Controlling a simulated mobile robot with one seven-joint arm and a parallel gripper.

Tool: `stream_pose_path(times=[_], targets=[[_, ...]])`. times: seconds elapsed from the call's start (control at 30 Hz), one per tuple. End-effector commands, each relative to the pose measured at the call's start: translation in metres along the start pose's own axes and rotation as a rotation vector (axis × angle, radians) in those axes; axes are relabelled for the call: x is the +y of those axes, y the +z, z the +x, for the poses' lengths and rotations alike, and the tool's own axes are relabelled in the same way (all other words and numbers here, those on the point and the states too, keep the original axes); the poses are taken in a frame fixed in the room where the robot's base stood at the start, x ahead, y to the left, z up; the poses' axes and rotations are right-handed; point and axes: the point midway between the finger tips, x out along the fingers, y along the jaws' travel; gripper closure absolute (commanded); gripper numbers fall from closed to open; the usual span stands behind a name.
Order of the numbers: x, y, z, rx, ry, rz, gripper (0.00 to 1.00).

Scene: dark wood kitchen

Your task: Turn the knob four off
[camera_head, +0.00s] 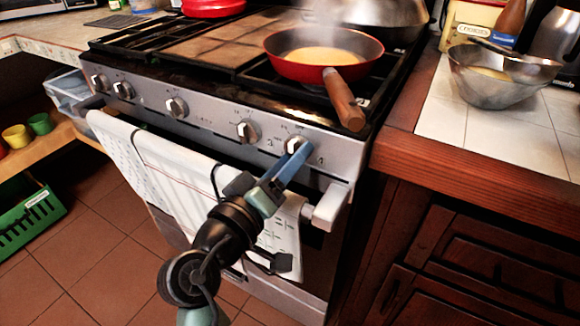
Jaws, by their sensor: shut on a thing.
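The stove front carries a row of several knobs. The knob farthest right (295,143) is partly hidden behind the tip of my gripper (292,158). My gripper is shut on this knob, reaching up to it from the lower left. The neighbouring knob (246,131) to its left is free, and so are the others farther left, such as the one at the middle of the panel (176,107). A red frying pan (325,72) with pale yellow content sits above the right part of the stove, steam rising from it.
The pan's wooden handle (343,100) sticks out toward the front, above the panel. A towel (150,165) hangs on the oven's handle bar below the knobs. A metal bowl (495,88) stands on the tiled counter at right. Open floor (90,250) lies at left.

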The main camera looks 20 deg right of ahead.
Motion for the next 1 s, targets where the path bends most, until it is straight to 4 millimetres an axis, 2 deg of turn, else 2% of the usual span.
stream_pose_path(times=[0.57,0.6,0.77,1.0], targets=[[-0.0009,0.0006,-0.0002,-0.002,-0.002,0.039,0.99],[-0.0009,0.0005,-0.0002,-0.002,-0.002,0.039,0.42],[-0.0008,0.0004,-0.0001,-0.001,-0.002,0.037,0.13],[-0.0004,0.0001,-0.0001,-0.001,-0.001,0.036,0.13]])
